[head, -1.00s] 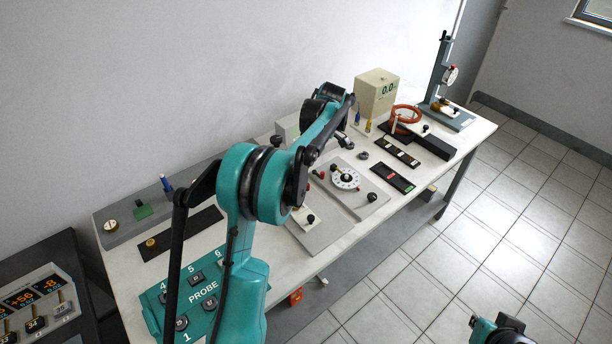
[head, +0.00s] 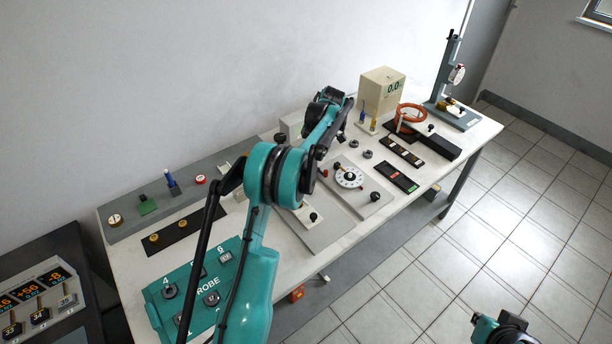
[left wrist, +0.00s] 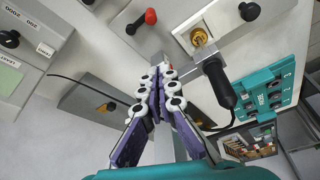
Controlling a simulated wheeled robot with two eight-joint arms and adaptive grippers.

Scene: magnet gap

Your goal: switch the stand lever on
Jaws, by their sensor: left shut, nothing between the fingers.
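A teal stand (head: 449,73) with a round white gauge (head: 457,75) stands at the far right end of the table in the head view. Small brass and red parts sit on its base (head: 458,119); I cannot make out its lever for certain. My left arm reaches over the table, and its gripper is hidden behind the wrist in the head view. In the left wrist view my left gripper (left wrist: 160,80) is shut and empty. A red-knobbed lever (left wrist: 146,18) lies beyond its fingertips to the left, and a brass fitting (left wrist: 200,37) to the right, both apart from them.
A black cylinder (left wrist: 218,82) with a cable is close right of the fingers. A teal probe panel (head: 180,285) is near the front left.

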